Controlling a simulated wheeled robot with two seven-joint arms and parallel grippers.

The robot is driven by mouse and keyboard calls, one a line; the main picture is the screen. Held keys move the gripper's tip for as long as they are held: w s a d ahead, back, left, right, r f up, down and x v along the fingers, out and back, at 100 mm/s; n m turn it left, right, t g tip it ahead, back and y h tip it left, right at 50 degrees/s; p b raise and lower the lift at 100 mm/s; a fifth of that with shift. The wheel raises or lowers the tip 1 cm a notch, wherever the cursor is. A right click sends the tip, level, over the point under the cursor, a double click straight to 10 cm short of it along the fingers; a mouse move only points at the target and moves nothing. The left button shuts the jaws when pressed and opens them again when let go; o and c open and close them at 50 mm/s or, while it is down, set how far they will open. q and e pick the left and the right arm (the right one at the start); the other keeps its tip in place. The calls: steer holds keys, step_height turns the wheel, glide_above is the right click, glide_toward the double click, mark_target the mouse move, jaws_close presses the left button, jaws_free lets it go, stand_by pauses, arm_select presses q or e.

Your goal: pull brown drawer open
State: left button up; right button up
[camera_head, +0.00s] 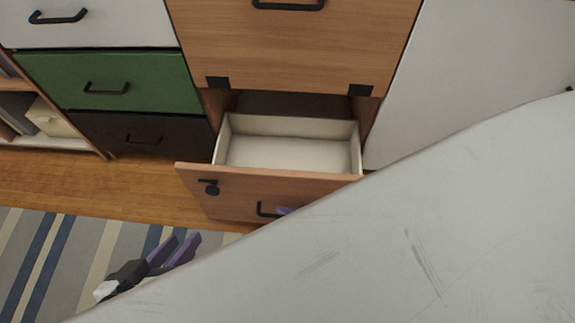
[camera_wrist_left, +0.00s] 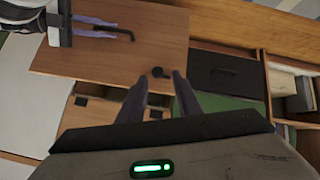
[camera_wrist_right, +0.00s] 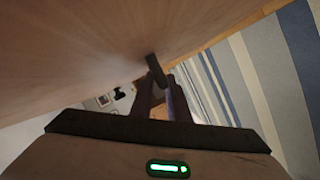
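A wood-brown drawer (camera_head: 250,183) stands pulled out at the cabinet's bottom, its white inside (camera_head: 290,150) empty. Its front carries a black handle (camera_head: 265,210) and a dark round knob (camera_head: 211,189). It also fills much of the left wrist view (camera_wrist_left: 110,55). My right gripper (camera_head: 284,211) is at the handle, mostly hidden by my pale arm; in the right wrist view its fingers (camera_wrist_right: 160,80) close around the dark handle bar (camera_wrist_right: 155,69). My left gripper (camera_head: 184,242) is open and empty, in front of and left of the drawer; its fingers show in the left wrist view (camera_wrist_left: 160,80).
Left of the open drawer are closed white (camera_head: 100,25), green (camera_head: 135,80) and dark brown (camera_head: 150,137) drawers. A wooden front (camera_head: 300,45) with a handle is above. A shelf with a box (camera_head: 48,117) is at far left. A striped rug (camera_head: 60,260) covers the floor.

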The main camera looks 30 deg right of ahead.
steer(key=shift+o, duration=1.2)
steer(key=shift+a, duration=0.1)
